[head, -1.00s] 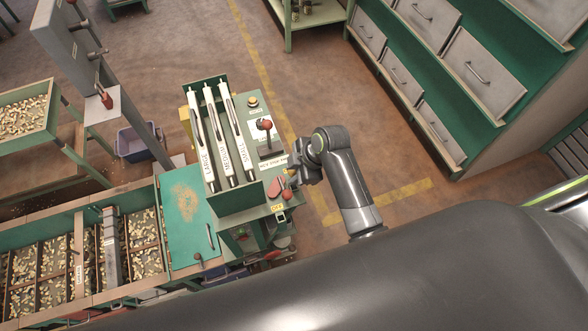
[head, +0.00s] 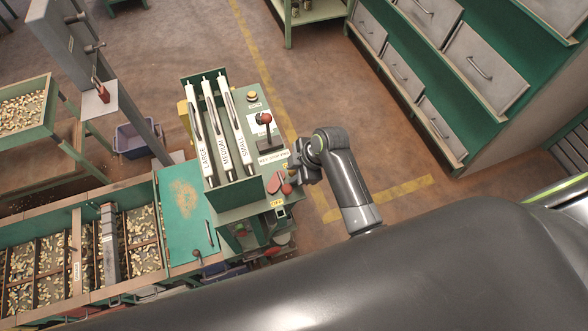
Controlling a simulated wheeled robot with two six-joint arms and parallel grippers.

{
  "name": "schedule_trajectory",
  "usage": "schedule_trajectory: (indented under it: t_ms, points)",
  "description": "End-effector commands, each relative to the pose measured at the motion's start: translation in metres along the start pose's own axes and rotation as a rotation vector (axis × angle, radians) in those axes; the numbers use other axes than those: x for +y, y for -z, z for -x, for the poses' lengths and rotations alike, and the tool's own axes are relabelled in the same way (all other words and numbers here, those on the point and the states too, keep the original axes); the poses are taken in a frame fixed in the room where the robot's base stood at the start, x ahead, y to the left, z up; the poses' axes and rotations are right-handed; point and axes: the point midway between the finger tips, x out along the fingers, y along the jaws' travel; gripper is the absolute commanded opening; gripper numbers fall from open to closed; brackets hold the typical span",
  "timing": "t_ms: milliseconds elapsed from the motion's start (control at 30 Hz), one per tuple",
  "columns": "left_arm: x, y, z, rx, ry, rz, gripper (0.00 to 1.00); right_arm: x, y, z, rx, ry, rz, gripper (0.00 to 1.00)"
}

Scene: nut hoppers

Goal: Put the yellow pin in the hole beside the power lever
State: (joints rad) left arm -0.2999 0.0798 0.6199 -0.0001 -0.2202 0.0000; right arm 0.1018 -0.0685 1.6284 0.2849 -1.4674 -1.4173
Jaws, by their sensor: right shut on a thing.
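My right gripper (head: 294,175) is at the right edge of the machine's control panel, beside the red parts. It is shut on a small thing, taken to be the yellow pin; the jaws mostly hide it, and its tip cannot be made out. A lever with a red knob (head: 265,118) stands upright on the panel, above and left of the gripper. Red handle-like parts (head: 274,184) lie just left of and below the jaws, above a yellow OFF label (head: 277,203). Which is the power lever, and the hole itself, are too small to tell. My left gripper is not in view.
Three white labelled slides (head: 225,135) stand in a green frame left of the panel. Green hoppers with nuts (head: 50,245) run along the lower left. A drawer cabinet (head: 485,70) stands at upper right. The floor right of the panel is clear.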

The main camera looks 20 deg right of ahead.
Motion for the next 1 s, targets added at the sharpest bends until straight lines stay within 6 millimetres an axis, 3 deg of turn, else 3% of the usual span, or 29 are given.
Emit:
schedule_trajectory:
  t_ms: [333, 367, 533, 1000]
  points:
    - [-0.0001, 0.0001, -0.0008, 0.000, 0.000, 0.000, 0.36, -0.0003, -0.0006, -0.0013, 0.000, 0.000, 0.000, 0.04]
    - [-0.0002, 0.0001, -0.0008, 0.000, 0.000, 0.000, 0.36, -0.0003, -0.0006, -0.0013, 0.000, 0.000, 0.000, 0.30]
    - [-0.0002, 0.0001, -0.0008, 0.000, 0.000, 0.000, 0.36, -0.0006, -0.0007, -0.0014, 0.000, 0.001, 0.000, 0.53]
    - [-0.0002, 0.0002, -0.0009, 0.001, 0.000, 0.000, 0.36, -0.0030, -0.0009, -0.0026, 0.001, 0.008, -0.003, 0.53]
